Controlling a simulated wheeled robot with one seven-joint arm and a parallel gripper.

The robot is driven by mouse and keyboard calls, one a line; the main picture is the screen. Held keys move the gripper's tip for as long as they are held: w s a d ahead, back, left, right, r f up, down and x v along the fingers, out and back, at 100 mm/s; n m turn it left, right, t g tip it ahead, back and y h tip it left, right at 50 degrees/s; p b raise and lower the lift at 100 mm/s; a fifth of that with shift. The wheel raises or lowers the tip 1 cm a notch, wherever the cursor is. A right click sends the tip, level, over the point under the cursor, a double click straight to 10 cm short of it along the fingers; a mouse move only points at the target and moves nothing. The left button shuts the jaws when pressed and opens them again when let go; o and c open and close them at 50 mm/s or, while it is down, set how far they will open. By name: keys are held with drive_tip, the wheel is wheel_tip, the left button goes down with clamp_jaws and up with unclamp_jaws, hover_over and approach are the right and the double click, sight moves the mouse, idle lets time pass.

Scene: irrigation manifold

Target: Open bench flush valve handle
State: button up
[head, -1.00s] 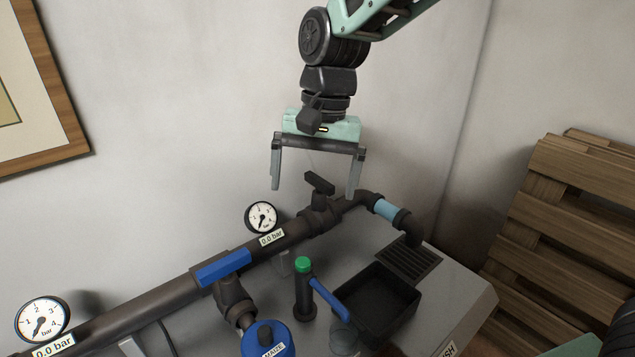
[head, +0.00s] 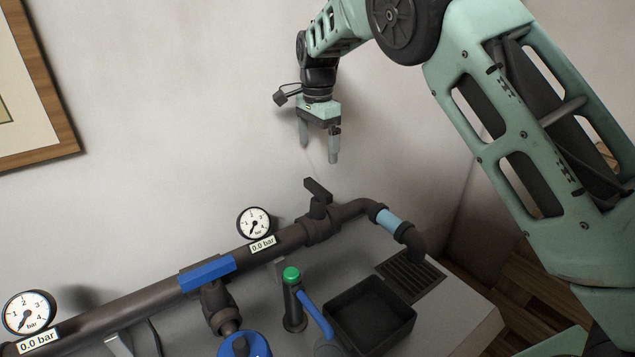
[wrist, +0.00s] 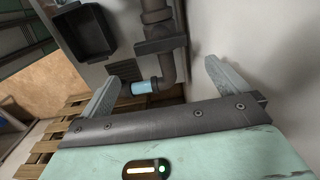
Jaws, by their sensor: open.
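The black valve handle (head: 317,190) sits on a short stem on the dark pipe, near its right end. It is tilted across the pipe line. It appears as a dark bar in the wrist view (wrist: 160,45). My gripper (head: 319,151) is open and empty, above the handle and close to the wall, with clear air between them. In the wrist view my gripper (wrist: 162,76) has its fingers apart, with the handle beyond them. No flush label is readable, so I cannot confirm this handle's name.
A second valve has a blue handle (head: 207,272) lying along the pipe. Two gauges, a left one (head: 28,315) and a middle one (head: 254,224), read 0.0 bar. A green-topped post (head: 292,276), a black basin (head: 370,315) and a drain grate (head: 410,276) occupy the bench. The wall is close behind.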

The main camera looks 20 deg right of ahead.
sight(318, 186)
wheel_tip(318, 186, down, 12)
drive_tip(key=shift+r+p, duration=0.25)
drive_tip(key=shift+p, duration=0.7)
drive_tip(key=c, duration=0.6)
